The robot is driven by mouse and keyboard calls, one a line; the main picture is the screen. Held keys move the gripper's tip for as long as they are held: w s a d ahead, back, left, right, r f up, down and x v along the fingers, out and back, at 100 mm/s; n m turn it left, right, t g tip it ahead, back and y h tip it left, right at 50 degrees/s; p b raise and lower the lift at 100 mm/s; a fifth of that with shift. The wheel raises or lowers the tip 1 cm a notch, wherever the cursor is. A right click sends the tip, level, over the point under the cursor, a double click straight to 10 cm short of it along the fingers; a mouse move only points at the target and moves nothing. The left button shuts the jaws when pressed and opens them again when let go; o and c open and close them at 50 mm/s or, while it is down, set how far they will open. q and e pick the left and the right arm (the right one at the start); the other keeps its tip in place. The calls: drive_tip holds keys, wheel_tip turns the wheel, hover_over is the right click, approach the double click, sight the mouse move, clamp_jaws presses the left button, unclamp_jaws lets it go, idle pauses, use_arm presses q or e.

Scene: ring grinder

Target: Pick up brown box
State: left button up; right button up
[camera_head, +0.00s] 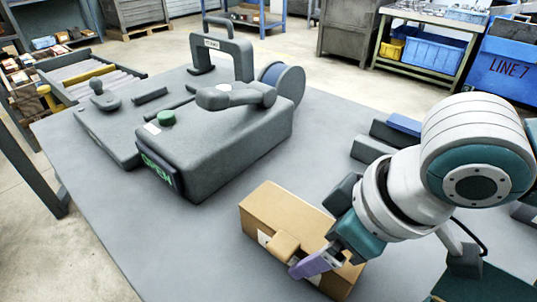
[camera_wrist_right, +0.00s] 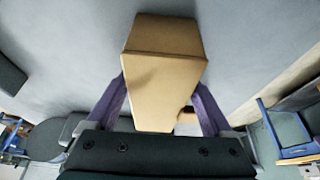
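A brown box (camera_head: 283,210) lies on the grey table in the head view, near the front and right of the grinder. It also shows in the wrist view (camera_wrist_right: 165,75). My right gripper (camera_head: 325,258) is at the box's right-hand part, with one purple finger in front of the near side. In the wrist view the fingers of my right gripper (camera_wrist_right: 160,90) stand on both sides of the box, near its edges. Whether they press on it is unclear. The far finger is hidden in the head view. My left gripper is not in view.
A grey grinder (camera_head: 235,135) with a green button and wheel stands left of the box. Grey blocks, one with a blue top (camera_head: 404,123), lie at the back right. The table (camera_head: 160,235) is clear at the front left.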

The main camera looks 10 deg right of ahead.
drive_tip(key=c, duration=0.9)
drive_tip(key=shift+c, duration=0.4)
drive_tip(key=shift+r, duration=0.15)
